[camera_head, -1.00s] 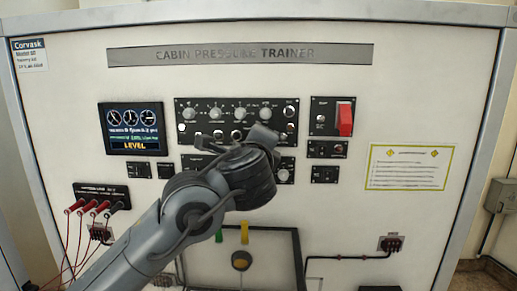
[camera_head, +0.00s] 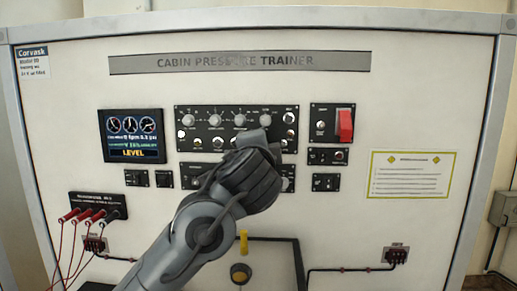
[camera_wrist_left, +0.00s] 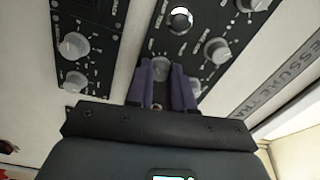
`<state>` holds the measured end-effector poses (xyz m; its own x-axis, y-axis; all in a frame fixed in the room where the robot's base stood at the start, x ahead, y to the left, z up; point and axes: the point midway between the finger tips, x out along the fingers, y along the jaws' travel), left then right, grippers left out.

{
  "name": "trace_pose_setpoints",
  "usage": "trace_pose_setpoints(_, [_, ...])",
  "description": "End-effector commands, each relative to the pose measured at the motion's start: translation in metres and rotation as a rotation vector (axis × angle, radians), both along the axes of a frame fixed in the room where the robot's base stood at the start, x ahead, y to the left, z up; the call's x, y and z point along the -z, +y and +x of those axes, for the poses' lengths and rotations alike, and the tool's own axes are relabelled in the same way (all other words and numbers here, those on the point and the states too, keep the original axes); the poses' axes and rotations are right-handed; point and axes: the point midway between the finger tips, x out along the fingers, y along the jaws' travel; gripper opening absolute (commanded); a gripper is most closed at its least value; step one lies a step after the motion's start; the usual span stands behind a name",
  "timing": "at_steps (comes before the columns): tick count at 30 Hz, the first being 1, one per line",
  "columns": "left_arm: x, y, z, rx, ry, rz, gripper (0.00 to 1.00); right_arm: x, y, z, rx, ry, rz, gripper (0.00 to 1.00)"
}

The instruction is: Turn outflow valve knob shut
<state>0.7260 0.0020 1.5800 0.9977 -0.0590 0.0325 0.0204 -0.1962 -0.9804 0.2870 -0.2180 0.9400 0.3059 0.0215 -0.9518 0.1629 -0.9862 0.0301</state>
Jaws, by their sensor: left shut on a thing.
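My left gripper (camera_head: 252,142) comes in from the lower left in the head view and reaches the lower right part of the upper black knob panel (camera_head: 180,112). In the left wrist view its two fingers (camera_wrist_left: 163,88) are shut on a grey round knob (camera_wrist_left: 160,67), which shows between them against the black panel. In the head view my gripper hides this knob. I cannot read a label naming it as the outflow valve knob, nor tell its exact angle. My right gripper is not in view.
Other grey knobs (camera_wrist_left: 217,50) sit close beside the fingers. A red switch guard (camera_head: 345,125) is to the right. The display (camera_head: 132,134) reads LEVEL. Red leads (camera_head: 75,240) hang at the lower left. A notice (camera_head: 410,175) is at the right.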

Motion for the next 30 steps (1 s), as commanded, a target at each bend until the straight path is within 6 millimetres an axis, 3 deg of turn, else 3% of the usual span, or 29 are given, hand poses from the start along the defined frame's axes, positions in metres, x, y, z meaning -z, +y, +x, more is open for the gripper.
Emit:
trace_pose_setpoints(14, [0.0003, 0.0003, 0.0003, -0.001, 0.001, -0.017, 0.00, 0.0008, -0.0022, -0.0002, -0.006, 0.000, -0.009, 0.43])
trace_pose_setpoints(15, [0.0003, 0.0003, 0.0003, -0.001, 0.001, -0.017, 0.23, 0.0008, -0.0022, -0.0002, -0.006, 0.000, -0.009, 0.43])
trace_pose_setpoints(20, [0.0002, 0.0002, 0.0002, 0.000, 0.001, -0.016, 0.47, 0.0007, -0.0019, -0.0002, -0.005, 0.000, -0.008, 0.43])
trace_pose_setpoints(30, [0.0005, 0.0000, -0.0017, 0.001, 0.001, -0.016, 0.47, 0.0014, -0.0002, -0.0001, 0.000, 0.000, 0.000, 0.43])
